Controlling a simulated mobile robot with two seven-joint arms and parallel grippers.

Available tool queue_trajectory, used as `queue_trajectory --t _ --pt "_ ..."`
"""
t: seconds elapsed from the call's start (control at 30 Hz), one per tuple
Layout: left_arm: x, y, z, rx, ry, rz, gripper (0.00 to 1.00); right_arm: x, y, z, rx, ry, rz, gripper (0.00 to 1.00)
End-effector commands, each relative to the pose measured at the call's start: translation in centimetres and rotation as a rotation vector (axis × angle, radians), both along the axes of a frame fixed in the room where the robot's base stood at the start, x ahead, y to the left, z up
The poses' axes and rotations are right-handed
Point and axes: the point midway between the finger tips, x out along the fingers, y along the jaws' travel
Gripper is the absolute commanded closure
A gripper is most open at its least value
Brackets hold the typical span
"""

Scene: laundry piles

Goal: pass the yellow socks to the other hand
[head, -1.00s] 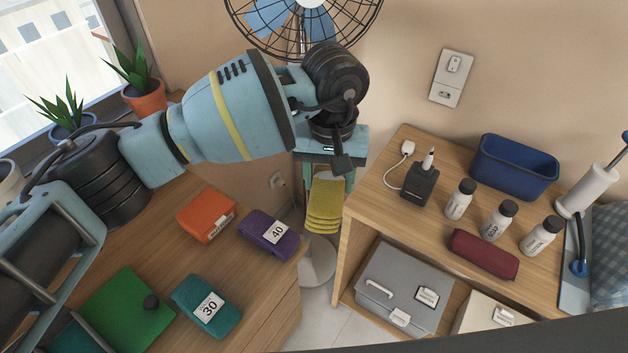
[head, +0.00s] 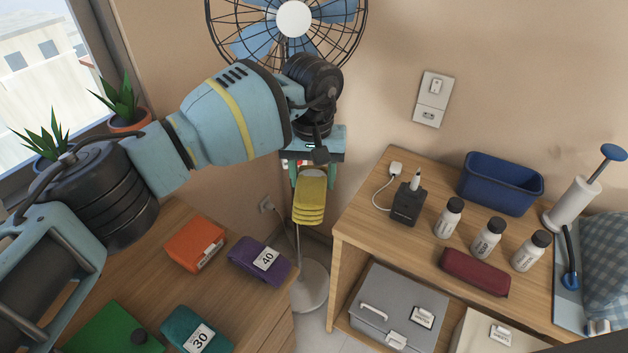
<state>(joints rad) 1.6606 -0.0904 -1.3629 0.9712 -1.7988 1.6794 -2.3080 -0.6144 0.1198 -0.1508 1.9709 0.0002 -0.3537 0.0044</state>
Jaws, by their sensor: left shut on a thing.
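The yellow socks (head: 310,200) hang as a folded, layered bundle below my left gripper (head: 308,172). The left gripper is shut on their upper end and points down. The socks are in the air over the gap between the left wooden table and the right shelf unit, in front of the fan's stand. The fingertips are partly hidden by the wrist and the socks. My right gripper is not in view.
On the left table are an orange pack (head: 195,243), a purple bundle (head: 259,261) and a teal bundle (head: 197,331). The right shelf unit (head: 365,225) holds a charger (head: 407,205), white bottles, a maroon pouch (head: 475,272) and a blue bin (head: 500,183). A fan (head: 293,20) stands behind.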

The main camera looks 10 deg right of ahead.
Motion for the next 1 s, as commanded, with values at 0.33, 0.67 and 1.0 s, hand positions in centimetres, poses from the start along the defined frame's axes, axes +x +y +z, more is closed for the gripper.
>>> queue_trajectory --t 0.33,0.67,1.0 --pt "0.6 0.8 0.9 -0.001 -0.004 0.001 0.70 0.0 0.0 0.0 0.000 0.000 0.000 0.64" --pt "2.9 5.9 6.2 -0.001 -0.005 0.003 0.70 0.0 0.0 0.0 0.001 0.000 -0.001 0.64" --pt "5.6 11.4 11.9 -0.002 -0.003 0.004 0.70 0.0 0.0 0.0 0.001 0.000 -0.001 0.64"
